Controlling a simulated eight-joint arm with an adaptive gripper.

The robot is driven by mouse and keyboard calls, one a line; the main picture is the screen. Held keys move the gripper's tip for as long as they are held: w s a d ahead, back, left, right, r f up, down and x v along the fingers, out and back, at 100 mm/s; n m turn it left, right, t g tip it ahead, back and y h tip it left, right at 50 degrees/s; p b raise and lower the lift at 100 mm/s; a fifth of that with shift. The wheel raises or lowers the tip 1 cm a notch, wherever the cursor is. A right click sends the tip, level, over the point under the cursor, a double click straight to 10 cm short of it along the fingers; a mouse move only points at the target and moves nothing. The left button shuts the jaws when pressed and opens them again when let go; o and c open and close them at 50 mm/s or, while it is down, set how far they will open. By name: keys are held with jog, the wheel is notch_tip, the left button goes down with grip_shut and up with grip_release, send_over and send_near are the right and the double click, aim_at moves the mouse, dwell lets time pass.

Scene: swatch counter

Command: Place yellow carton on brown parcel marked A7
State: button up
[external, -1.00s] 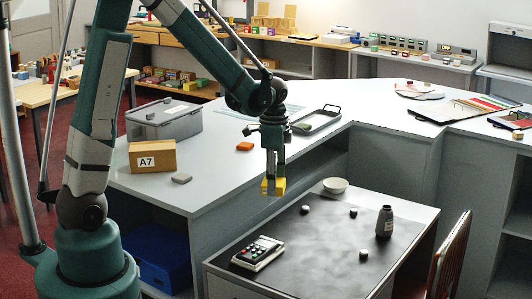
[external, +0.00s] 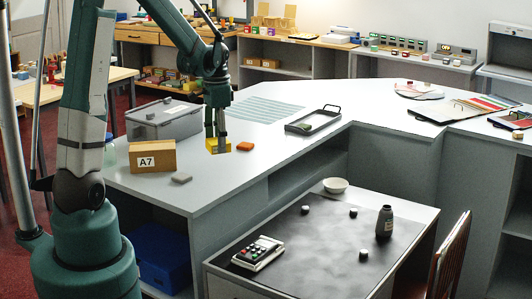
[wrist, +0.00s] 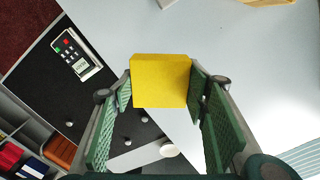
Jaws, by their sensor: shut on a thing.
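The yellow carton (external: 213,149) is in my gripper (external: 217,140), held above the grey counter to the right of the brown parcel. In the wrist view the yellow carton (wrist: 160,80) sits between the two green-padded fingers of my gripper (wrist: 160,95). The brown parcel marked A7 (external: 167,155) stands on the counter near its left front edge, its white label facing the camera. Its top looks clear. My gripper is shut on the carton and apart from the parcel.
A small grey block (external: 182,178) lies in front of the parcel. A grey lidded bin (external: 175,124) stands behind it. An orange block (external: 245,146) lies just right of the carton in the picture. A dark tray (external: 314,121) lies farther right on the counter.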

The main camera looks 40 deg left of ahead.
jog(key=s+a+r+n+p, duration=0.1)
jog(key=a+r+n, duration=0.1)
jog(key=a, duration=0.4)
jog(key=s+a+r+n+p, duration=0.1)
jog(key=s+a+r+p, duration=0.15)
jog(key=a, duration=0.35)
notch_tip(320, 180, up, 5)
jog(key=n+p, duration=0.2)
jog(key=n, duration=0.2)
send_over(152, 145)
jog(key=shift+s+d+f, duration=0.1)
jog(key=shift+s+d, duration=0.05)
jog(key=shift+f, duration=0.1)
jog(key=shift+f, duration=2.85)
jog(key=shift+f, duration=2.05)
jog(key=shift+f, duration=0.2)
